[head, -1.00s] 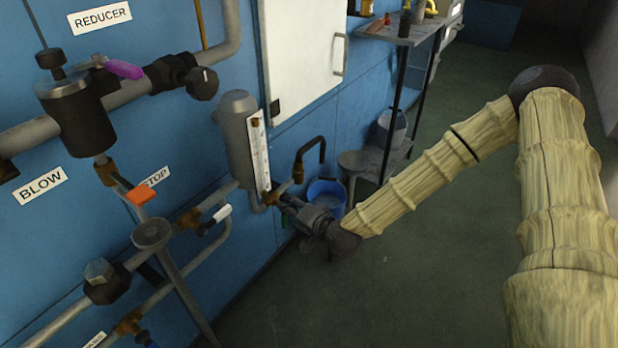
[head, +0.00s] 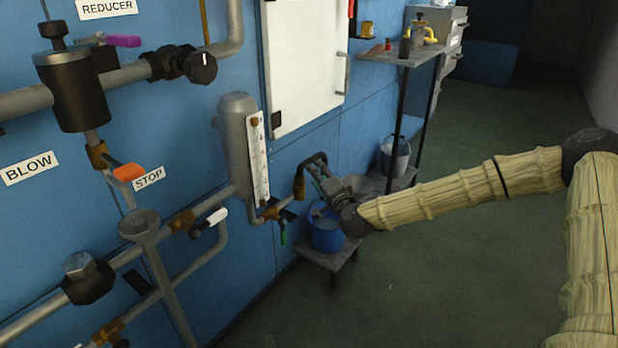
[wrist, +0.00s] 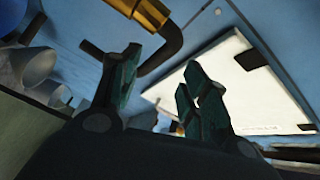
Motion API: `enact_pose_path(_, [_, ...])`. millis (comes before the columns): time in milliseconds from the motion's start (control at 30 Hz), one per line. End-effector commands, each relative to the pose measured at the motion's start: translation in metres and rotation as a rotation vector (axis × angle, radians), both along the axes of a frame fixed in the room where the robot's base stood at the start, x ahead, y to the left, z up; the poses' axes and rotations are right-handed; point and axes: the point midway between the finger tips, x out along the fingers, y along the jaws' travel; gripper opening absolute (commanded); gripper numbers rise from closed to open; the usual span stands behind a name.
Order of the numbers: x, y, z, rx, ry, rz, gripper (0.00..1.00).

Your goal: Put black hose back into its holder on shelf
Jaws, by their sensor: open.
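The black hose (head: 312,159) is a short curved piece on a brass fitting (head: 299,187), beside the grey cylinder with the gauge. In the wrist view the hose (wrist: 168,48) bends down from its brass fitting (wrist: 148,12), and its lower part shows between my fingertips. My gripper (head: 317,174) is at the hose in the head view and covers part of it. The gripper (wrist: 162,65) is open in the wrist view; I cannot tell whether it touches the hose. The shelf (head: 385,57) is on the wall further back. I cannot make out the hose's holder.
A blue bucket (head: 326,236) stands on a small stool (head: 343,258) just below my gripper. Pipes and valves line the wall at left. A white cabinet (head: 305,65) hangs behind the hose. The floor (head: 450,250) at right is open.

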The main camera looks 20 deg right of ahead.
Motion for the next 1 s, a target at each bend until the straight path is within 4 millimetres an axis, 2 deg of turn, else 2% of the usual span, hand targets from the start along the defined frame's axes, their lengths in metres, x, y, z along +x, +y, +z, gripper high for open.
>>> enact_pose_path(233, [0.015, 0.002, -0.003, -0.001, -0.001, 0.001, 0.45])
enact_pose_path(533, [0.051, 0.007, -0.003, -0.001, 0.0, 0.0, 0.45])
enact_pose_path(867, [0.058, 0.007, -0.001, 0.0, 0.001, 0.001, 0.45])
enact_pose_path(900, [0.058, 0.007, -0.001, 0.0, 0.001, 0.001, 0.43])
enact_pose_path(1000, [0.058, 0.007, -0.001, 0.0, 0.001, 0.001, 0.25])
